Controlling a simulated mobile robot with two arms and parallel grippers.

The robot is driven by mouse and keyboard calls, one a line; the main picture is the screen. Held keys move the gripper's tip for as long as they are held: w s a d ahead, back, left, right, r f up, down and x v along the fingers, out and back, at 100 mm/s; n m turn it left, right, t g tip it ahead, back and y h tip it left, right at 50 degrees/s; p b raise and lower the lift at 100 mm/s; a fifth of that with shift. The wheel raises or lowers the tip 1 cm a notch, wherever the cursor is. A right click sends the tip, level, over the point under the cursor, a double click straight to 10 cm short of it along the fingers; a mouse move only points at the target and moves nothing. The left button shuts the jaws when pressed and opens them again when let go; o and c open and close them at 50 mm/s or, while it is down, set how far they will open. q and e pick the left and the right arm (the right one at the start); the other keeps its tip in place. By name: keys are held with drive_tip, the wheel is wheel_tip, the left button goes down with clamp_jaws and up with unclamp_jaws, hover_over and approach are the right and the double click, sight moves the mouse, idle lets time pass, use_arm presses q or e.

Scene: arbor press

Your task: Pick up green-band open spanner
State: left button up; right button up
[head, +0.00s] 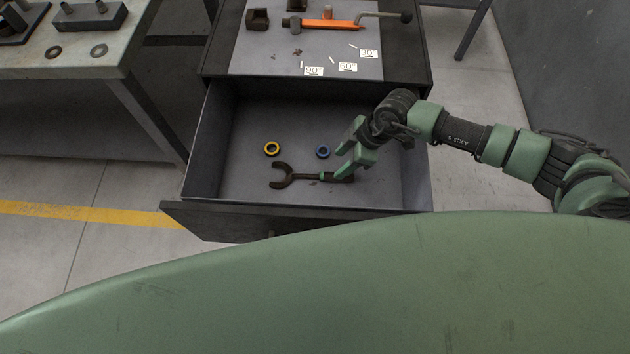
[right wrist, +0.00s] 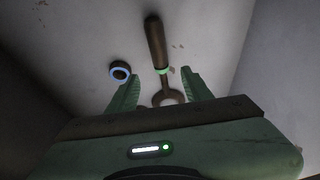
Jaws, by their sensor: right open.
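The green-band open spanner (head: 305,177) lies flat in the open drawer, its dark forked jaw to the left and its thicker handle end to the right. Its green band (right wrist: 163,70) shows clearly in the right wrist view. My right gripper (head: 345,158) is open, over the drawer near the spanner's handle end. In the right wrist view, the spanner lies between the two green fingers (right wrist: 161,80), its handle reaching past the tips; I see no grip on it. The gripper body may hide part of the jaw end. My left gripper is not in view.
A yellow ring (head: 272,148) and a blue ring (head: 322,151) lie in the drawer (head: 225,190) behind the spanner. The drawer walls enclose the area. Above is a top with an orange-handled tool (head: 325,23) and angle labels. A bench (head: 75,65) stands at left.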

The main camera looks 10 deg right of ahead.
sight(328, 174)
drive_tip(key=x, duration=0.8)
drive_tip(key=shift+f+b, duration=0.1)
drive_tip(key=shift+b, duration=0.3)
clamp_jaws()
idle(1.0)
